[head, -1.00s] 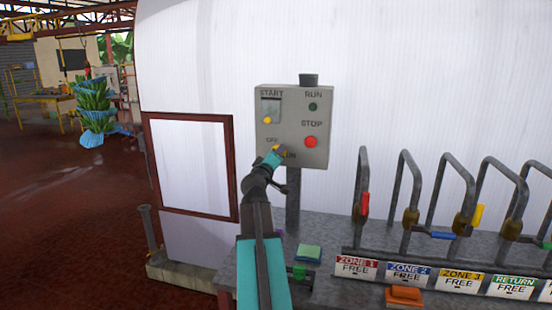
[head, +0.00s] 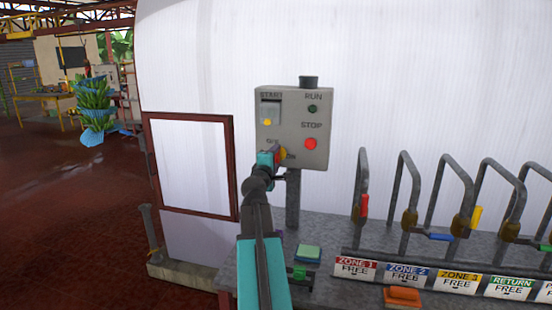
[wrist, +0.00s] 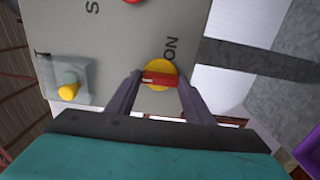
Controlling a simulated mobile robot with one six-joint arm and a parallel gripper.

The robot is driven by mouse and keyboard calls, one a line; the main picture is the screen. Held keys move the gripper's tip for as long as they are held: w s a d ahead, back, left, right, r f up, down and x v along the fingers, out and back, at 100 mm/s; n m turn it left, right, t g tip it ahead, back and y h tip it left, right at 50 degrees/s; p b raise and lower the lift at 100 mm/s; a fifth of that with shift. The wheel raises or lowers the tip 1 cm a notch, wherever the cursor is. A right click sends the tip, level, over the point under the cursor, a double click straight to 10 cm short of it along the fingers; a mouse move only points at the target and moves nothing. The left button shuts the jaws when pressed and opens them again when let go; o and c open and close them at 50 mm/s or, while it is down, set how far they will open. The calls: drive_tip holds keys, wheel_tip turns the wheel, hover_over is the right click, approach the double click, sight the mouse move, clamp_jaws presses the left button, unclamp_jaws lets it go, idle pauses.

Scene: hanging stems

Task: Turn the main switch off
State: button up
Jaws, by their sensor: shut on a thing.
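The grey control box (head: 292,127) stands on a post in front of a white wall. Its main switch, at the lower left, is a yellow disc with a red handle; in the head view a bit of yellow (head: 282,153) shows beside my gripper (head: 277,156). In the wrist view the main switch (wrist: 160,78) lies between the fingertips of my gripper (wrist: 158,82), which is shut on the red handle. The word ON is printed next to the disc. In the head view my gripper partly hides the switch and the OFF label.
The START button (head: 267,121) has a clear cover, and the red STOP button (head: 311,144) is on the right. A dark RUN lamp (head: 313,109) is above it. Pipes with coloured valve handles (head: 364,206) stand at the right over a grey bench (head: 330,235).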

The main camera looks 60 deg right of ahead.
drive_tip(key=shift+f, duration=0.15)
drive_tip(key=o, duration=1.1)
drive_tip(key=shift+c, duration=0.2)
drive_tip(key=shift+a, duration=0.25)
drive_tip(key=b+v, duration=0.3)
drive_tip(key=v, duration=0.5)
drive_tip(key=shift+a, duration=0.2)
drive_tip(key=shift+s+a+b, duration=0.1)
drive_tip(key=shift+b, duration=0.45)
drive_tip(key=shift+b+v, duration=2.4)
drive_tip(key=shift+b, duration=1.95)
